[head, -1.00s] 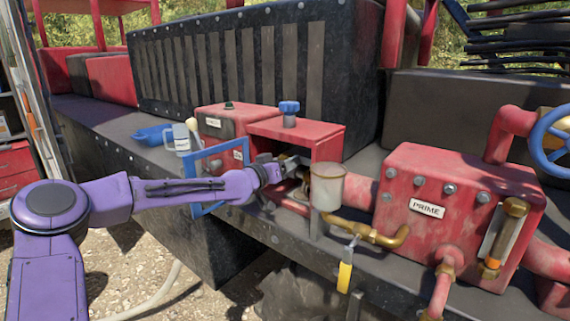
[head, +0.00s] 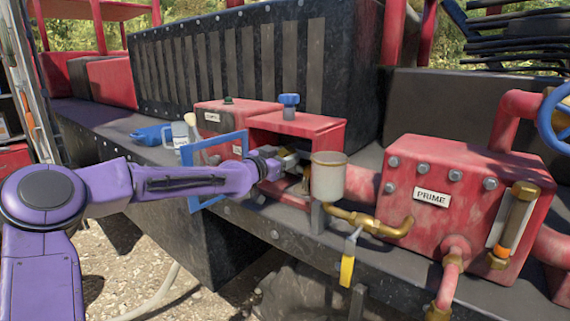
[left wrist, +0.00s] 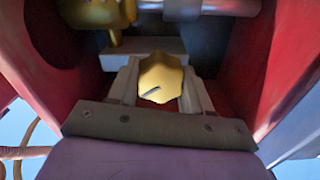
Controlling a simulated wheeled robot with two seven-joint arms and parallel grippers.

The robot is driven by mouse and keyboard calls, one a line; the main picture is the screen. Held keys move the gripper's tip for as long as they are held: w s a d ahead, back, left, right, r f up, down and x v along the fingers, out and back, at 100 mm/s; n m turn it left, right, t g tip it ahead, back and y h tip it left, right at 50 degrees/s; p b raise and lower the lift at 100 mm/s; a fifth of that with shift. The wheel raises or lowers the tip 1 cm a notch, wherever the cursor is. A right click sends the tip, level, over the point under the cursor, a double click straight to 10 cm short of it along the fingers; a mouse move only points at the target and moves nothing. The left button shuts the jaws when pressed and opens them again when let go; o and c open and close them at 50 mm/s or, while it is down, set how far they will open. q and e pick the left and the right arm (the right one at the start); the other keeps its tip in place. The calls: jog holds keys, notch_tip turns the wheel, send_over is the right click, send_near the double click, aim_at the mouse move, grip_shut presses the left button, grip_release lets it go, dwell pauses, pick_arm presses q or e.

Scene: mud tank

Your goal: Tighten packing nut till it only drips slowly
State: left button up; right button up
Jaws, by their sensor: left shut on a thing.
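A brass, lobed packing nut (left wrist: 161,78) with a dark line on its face sits between the fingers in the left wrist view. My left gripper (head: 290,159) reaches into the open red housing (head: 318,124) from the left. Its fingers (left wrist: 160,92) are shut on the nut, one on each side. In the head view the nut is hidden by the gripper and housing. A grey shaft (left wrist: 215,8) and another brass part (left wrist: 95,14) lie behind it in the wrist view. I see no water dripping. My right gripper is not in view.
A blue-framed door (head: 190,180) stands open left of the housing, close beside my forearm. A pale cup (head: 328,178) stands just right of the opening. A brass pipe (head: 375,225) and the red PRIME box (head: 420,220) are further right. A mug (head: 181,134) stands on the deck.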

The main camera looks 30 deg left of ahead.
pick_arm(q)
jog(key=shift+f+m+b, duration=0.3)
jog(key=shift+m+b, duration=0.35)
jog(key=shift+m, duration=0.55)
jog(key=o, duration=1)
jog(key=shift+r, duration=0.1)
jog(key=shift+o, duration=0.2)
jog(key=shift+r, duration=0.1)
